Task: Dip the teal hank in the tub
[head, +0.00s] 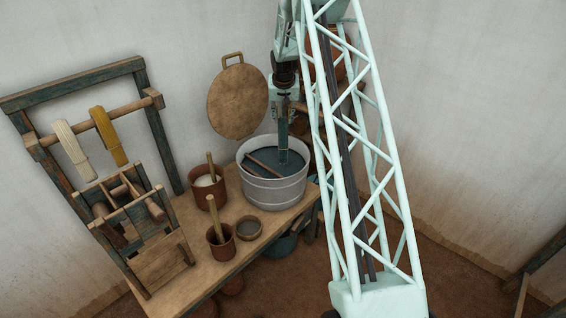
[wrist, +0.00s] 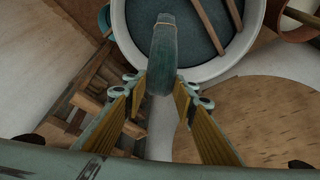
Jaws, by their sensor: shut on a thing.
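The teal hank (head: 284,145) hangs upright from my gripper (head: 284,108) over the grey tub (head: 270,190). Its lower end meets the dark blue-green liquid (head: 262,172) in the tub; how deep it reaches I cannot tell. In the wrist view, the hank (wrist: 161,55), with a tie near its far end, sits between my gripper's fingertips (wrist: 159,86), and the tub's pale rim (wrist: 205,73) lies beyond. My gripper is shut on the hank.
A wooden stick (head: 263,163) rests in the tub. A round wooden lid (head: 238,102) stands against the wall behind. A rack at left holds a white hank (head: 74,152) and a yellow hank (head: 107,137).

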